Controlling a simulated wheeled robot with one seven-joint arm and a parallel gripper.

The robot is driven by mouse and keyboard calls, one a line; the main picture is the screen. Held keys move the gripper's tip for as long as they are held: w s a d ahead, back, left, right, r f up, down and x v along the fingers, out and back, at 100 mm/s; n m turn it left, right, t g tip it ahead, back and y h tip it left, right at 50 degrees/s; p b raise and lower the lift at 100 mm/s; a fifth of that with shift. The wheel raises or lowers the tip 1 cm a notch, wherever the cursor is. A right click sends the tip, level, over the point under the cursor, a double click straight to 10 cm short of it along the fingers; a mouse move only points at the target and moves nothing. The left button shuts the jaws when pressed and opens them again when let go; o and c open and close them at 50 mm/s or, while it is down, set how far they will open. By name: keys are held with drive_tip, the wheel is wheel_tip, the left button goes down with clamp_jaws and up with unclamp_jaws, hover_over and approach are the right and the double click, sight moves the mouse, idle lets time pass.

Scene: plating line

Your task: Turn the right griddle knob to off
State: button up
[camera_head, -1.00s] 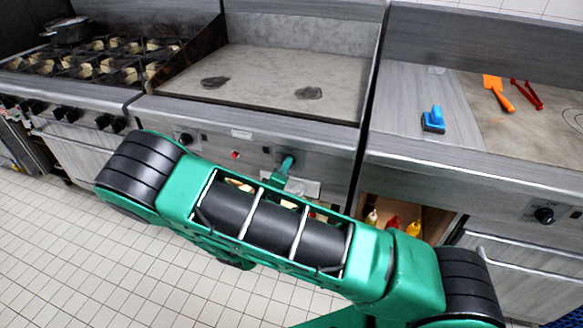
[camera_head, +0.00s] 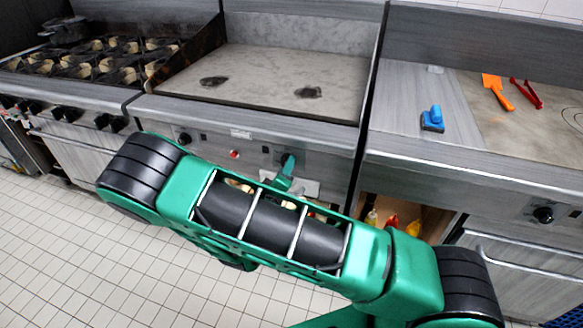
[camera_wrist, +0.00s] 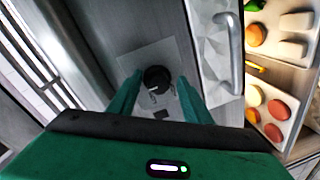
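The right griddle knob (camera_head: 288,160) is a dark round knob on the steel front panel below the flat griddle. In the wrist view the knob (camera_wrist: 156,78) sits on a lighter square plate, with small pale marks near its lower edge. My gripper (camera_head: 284,177) is in front of the knob, its green fingers apart, one on each side of the knob in the wrist view. No finger visibly touches the knob. Its exact angle is hard to read. The left griddle knob (camera_head: 185,138) is on the same panel, with a red button (camera_head: 234,154) between.
A burner range (camera_head: 95,60) stands left. On the right counter are a blue scraper (camera_head: 433,120), an orange spatula (camera_head: 497,90) and red tongs (camera_head: 526,93). Bottles (camera_head: 391,222) stand in an open shelf below. My arm hides part of the griddle front.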

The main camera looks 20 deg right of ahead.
drive_tip(key=shift+a+r, duration=0.15)
drive_tip(key=v, duration=1)
drive_tip(key=shift+s, duration=0.3)
drive_tip(key=s+d+r+m+g, duration=0.25)
drive_tip(key=d+g, duration=0.25)
drive_tip(key=d, duration=0.3)
drive_tip(key=s+d+r+m+g, duration=0.2)
drive_tip(key=s+d+m+g, duration=0.2)
drive_tip(key=d, duration=0.4)
drive_tip(key=s+d+r+m+g, duration=0.25)
drive_tip(key=d+m+g, duration=0.2)
drive_tip(key=d, duration=0.25)
drive_tip(key=s+d+r+y, duration=0.1)
drive_tip(key=s+r+y, duration=0.3)
drive_tip(key=s, duration=0.6)
drive_tip(key=s+d+r+m+y, duration=0.1)
drive_tip(key=s+r+y, duration=0.4)
drive_tip(key=s, duration=0.6)
drive_tip(key=shift+r, duration=1.35)
drive_tip(key=shift+g, duration=0.25)
